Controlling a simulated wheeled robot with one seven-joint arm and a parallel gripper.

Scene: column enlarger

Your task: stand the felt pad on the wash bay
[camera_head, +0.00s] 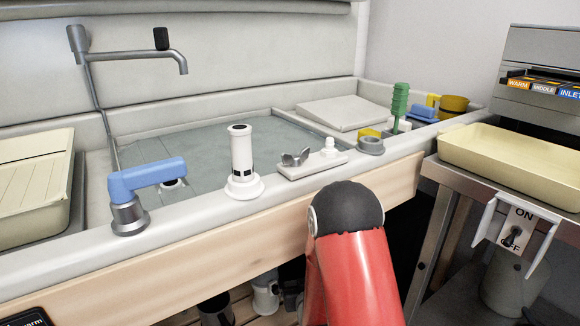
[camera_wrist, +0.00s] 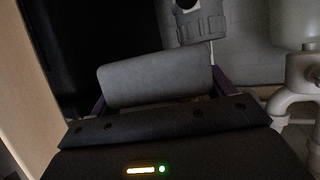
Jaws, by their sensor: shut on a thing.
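My gripper (camera_wrist: 160,92) shows in the wrist view, its two dark purple fingers shut on the left and right ends of a grey, soft-edged block. This block, which looks like the felt pad (camera_wrist: 156,76), lies across the jaws. In the head view the gripper and pad are hidden; only my red arm with its black joint shows in front of the bench. The wash bay appears to be the sunken grey-green basin (camera_head: 215,146) in the bench top, behind the front rim. Its floor looks mostly bare.
A white column (camera_head: 241,160), a blue-handled fitting (camera_head: 140,180) and a plate with a wing nut (camera_head: 310,164) stand along the front rim. A cream ribbed tray (camera_head: 35,185) is left, a yellow tray (camera_head: 520,160) right. A tap (camera_head: 130,55) overhangs the basin. White pipework (camera_wrist: 300,75) is near my gripper.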

